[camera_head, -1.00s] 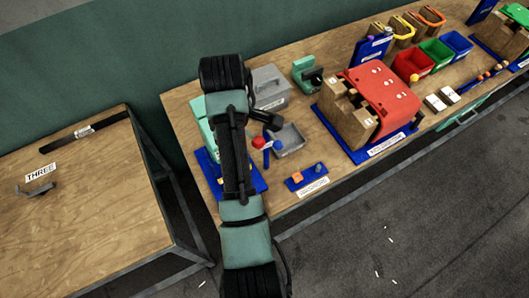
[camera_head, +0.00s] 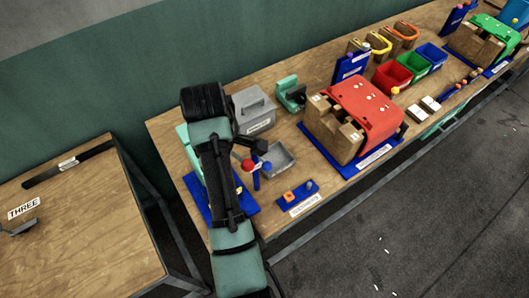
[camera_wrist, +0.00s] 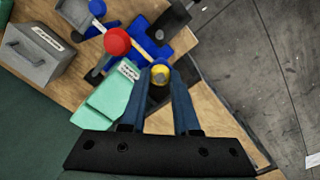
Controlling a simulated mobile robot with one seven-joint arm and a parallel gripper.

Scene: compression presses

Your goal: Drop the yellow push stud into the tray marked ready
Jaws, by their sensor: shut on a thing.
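The yellow push stud (camera_wrist: 160,73) is between the tips of my gripper (camera_wrist: 160,82) in the wrist view. My gripper is shut on it, above the bench beside a mint-green press body (camera_wrist: 108,102) and its red knob (camera_wrist: 117,41). In the head view my arm covers most of the gripper. An open grey tray (camera_head: 281,157) lies on the bench right of my arm; part of it also shows in the wrist view (camera_wrist: 78,12). I cannot read a "ready" mark on any tray.
A lidded grey box (camera_head: 253,110) stands behind the tray. A small blue holder (camera_head: 298,192) with an orange piece sits at the front edge. A red press (camera_head: 365,110) stands to the right. Red (camera_head: 392,74), green and blue bins line the back. A second bench (camera_head: 85,220) is at left.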

